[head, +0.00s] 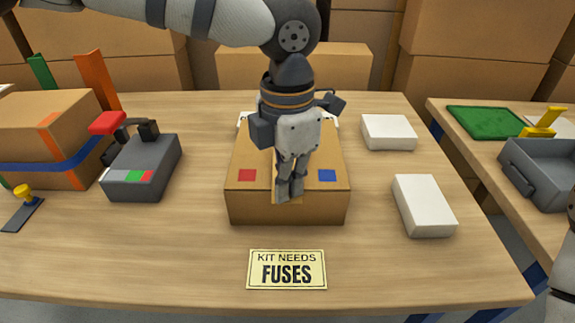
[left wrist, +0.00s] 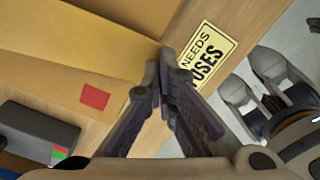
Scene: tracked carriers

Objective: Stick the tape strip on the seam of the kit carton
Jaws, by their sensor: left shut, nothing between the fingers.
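The kit carton (head: 245,207) is a brown box in the middle of the table, with a red square and a blue square on its top. A lighter tan strip, seemingly the tape strip (left wrist: 100,42), runs along the middle of the carton top. It looks flat there, and its near end shows at the carton's front edge in the head view. My left gripper (head: 289,198) points down over this end and hides much of the strip. Its fingers are shut with nothing between them, and the fingertips (left wrist: 164,75) are at or close to the strip's end; contact is unclear.
A "KIT NEEDS FUSES" sign (head: 287,270) lies in front of the carton. A grey device (head: 140,180) stands left, beside a larger carton (head: 45,120). Two white boxes (head: 388,132) (head: 424,205) lie right. A side table holds a grey tray (head: 540,175).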

